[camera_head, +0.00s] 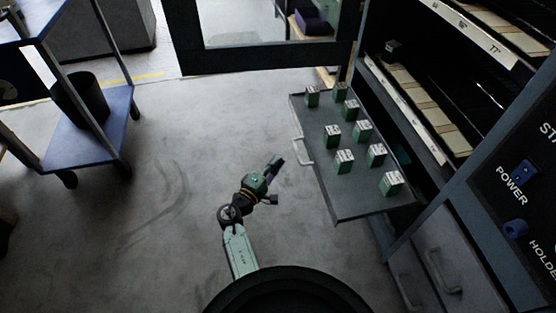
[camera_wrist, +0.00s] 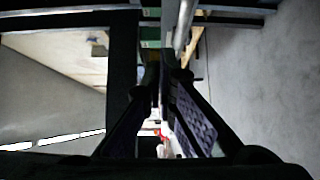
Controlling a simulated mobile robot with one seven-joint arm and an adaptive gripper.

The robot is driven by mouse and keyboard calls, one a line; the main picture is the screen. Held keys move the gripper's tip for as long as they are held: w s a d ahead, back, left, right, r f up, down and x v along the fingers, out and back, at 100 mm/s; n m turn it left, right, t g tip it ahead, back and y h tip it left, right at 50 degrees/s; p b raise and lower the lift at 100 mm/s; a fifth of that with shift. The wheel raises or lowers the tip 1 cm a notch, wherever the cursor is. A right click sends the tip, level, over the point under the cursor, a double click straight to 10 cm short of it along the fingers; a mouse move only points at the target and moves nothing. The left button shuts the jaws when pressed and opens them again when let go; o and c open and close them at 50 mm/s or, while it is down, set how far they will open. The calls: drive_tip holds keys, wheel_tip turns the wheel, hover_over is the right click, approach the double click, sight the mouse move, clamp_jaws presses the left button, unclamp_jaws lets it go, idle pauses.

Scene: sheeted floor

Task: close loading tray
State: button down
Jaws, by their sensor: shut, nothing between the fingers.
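The loading tray (camera_head: 330,195) is a dark flat tray pulled out from the machine on the right. Several green blocks with pale tops stand on it. A pale handle (camera_head: 300,150) is on its left edge. My gripper (camera_head: 279,161) is over the floor, left of the tray and near the handle, and looks apart from both in the head view. Its fingers (camera_wrist: 163,66) come together in the wrist view, shut with nothing between them. A pale bar beyond the fingertips there cannot be surely identified.
The machine's dark open bay (camera_head: 415,100) with pale strips lies right of the tray. A control panel (camera_head: 515,190) is at the far right. An open framed door (camera_head: 265,60) stands behind. A blue cart (camera_head: 90,140) is at the left. The floor between is clear.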

sight(372, 137)
drive_tip(key=x, duration=0.3)
drive_tip(key=d+p+x, duration=0.1)
drive_tip(key=x, duration=0.2)
drive_tip(key=s+p+x, duration=0.1)
drive_tip(key=x, duration=0.2)
drive_tip(key=shift+w+d+r, duration=0.1)
drive_tip(key=shift+w+d, duration=0.1)
drive_tip(key=shift+d, duration=0.2)
drive_tip(key=shift+w+d, duration=0.25)
drive_tip(key=shift+d, duration=0.4)
drive_tip(key=shift+d, duration=0.1)
drive_tip(key=w+d+b, duration=0.2)
drive_tip(key=d+b, duration=0.1)
drive_tip(key=d, duration=0.5)
drive_tip(key=w+d+b, duration=0.2)
drive_tip(key=w+d, duration=0.1)
drive_tip(key=d, duration=0.6)
drive_tip(key=w+d+b, duration=0.3)
drive_tip(key=d, duration=0.5)
drive_tip(key=shift+w+d+b, duration=0.1)
drive_tip(key=shift+d+b, duration=0.2)
drive_tip(key=shift+b, duration=0.05)
drive_tip(key=shift+w+d, duration=0.2)
drive_tip(key=shift+d, duration=0.2)
